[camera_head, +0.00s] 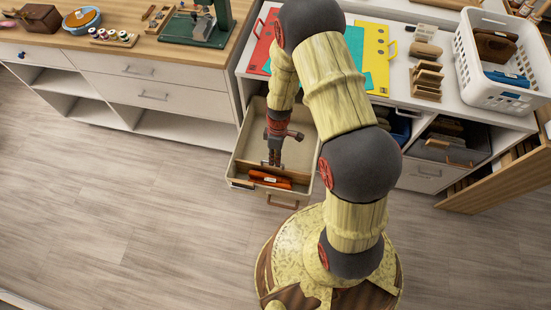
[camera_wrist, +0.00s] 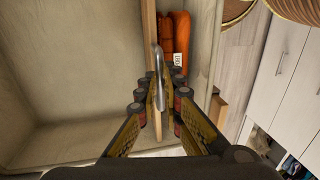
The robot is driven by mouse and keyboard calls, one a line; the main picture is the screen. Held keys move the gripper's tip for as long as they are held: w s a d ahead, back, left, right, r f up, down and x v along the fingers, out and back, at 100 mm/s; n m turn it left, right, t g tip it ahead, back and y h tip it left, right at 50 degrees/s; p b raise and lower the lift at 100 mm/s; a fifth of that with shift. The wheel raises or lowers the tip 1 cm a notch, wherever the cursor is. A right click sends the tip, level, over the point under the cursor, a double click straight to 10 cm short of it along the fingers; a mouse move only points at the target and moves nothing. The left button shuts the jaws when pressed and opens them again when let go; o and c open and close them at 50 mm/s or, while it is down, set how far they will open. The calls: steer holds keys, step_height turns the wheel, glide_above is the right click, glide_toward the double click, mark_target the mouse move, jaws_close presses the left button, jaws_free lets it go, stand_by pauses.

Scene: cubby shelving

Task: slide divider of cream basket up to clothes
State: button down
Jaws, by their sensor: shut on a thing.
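The cream basket (camera_head: 243,152) is pulled out below the counter like a drawer. Its wooden divider (camera_wrist: 149,28), with a curved metal handle (camera_wrist: 159,62), stands upright across the inside, near the front. My gripper (camera_head: 272,163) reaches down into the basket. In the wrist view, my gripper (camera_wrist: 158,97) has its fingers on both sides of the divider and is shut on it. Folded orange clothes (camera_head: 268,179) lie in the narrow front section; they also show close to the divider's right side in the wrist view (camera_wrist: 180,38). The gripper partly hides the divider.
The large section behind the divider is empty. The basket's front has a handle (camera_head: 283,205). A white laundry basket (camera_head: 485,75) stands on the counter at right. Other cubbies hold dark bins (camera_head: 447,148). Open wooden floor (camera_head: 130,210) lies to the left.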

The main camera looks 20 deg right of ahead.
stand_by(0.3)
steer(key=shift+s+a, duration=0.65)
steer(key=shift+s, duration=0.2)
steer(key=c, duration=2)
jaws_free()
steer(key=shift+o, duration=0.4)
step_height(320, 180, up, 12)
steer(key=w+d, duration=0.1)
steer(key=w, duration=0.1)
steer(key=shift+d, duration=0.2)
steer(key=shift+f, duration=0.15)
